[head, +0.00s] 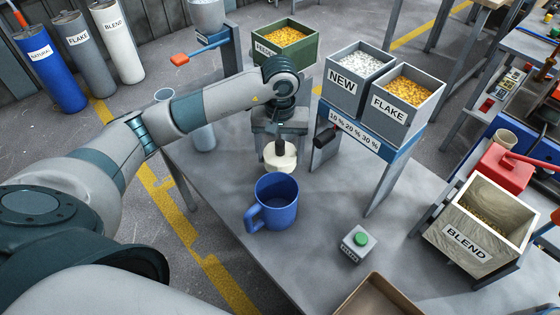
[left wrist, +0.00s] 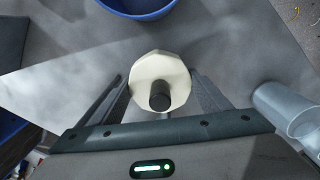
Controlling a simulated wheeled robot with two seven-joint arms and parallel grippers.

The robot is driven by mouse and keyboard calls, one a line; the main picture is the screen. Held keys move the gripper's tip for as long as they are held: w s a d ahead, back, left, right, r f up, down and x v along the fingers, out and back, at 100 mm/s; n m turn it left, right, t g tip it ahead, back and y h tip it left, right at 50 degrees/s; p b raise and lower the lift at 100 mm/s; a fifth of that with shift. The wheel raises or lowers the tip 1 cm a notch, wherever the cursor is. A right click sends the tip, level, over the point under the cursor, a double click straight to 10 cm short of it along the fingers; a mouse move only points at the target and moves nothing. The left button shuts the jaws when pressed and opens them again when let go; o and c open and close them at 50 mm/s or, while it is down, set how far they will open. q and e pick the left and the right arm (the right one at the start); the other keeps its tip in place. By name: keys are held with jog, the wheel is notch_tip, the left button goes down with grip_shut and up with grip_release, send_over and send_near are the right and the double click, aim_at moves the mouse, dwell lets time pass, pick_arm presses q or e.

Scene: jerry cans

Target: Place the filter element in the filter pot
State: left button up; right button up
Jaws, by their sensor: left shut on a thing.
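The filter element (head: 280,160) is a cream, faceted round piece with a dark stem on top. My left gripper (head: 280,142) is shut on it. In the left wrist view the element (left wrist: 147,72) sits between the two fingers (left wrist: 160,92), its stem pointing to the camera. A blue pot with a side handle (head: 276,212) stands upright on the table, just in front of the element in the head view; I take it as the filter pot. Its rim shows at the top of the left wrist view (left wrist: 140,12). The element is outside the pot. My right gripper is not in view.
A grey-blue cylinder (head: 203,138) stands left of the gripper, partly behind my arm. A stand with NEW (head: 343,84) and FLAKE (head: 388,108) bins is to the right. A green button box (head: 357,243) and a brown tray (head: 378,300) lie nearer.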

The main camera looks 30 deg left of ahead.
aim_at(280, 161)
pick_arm(q)
jog(key=shift+f, duration=1.55)
jog(key=shift+f+p, duration=0.3)
jog(key=shift+f, duration=0.1)
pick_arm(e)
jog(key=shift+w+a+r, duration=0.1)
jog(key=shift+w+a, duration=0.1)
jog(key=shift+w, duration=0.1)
pick_arm(q)
jog(key=shift+f, duration=0.15)
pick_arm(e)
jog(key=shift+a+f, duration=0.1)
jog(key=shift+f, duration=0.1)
pick_arm(q)
jog(key=o, duration=1.1)
jog(key=shift+c, duration=0.2)
jog(key=shift+o, duration=0.6)
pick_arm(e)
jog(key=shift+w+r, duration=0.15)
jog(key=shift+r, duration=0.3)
pick_arm(q)
jog(key=shift+r, duration=0.2)
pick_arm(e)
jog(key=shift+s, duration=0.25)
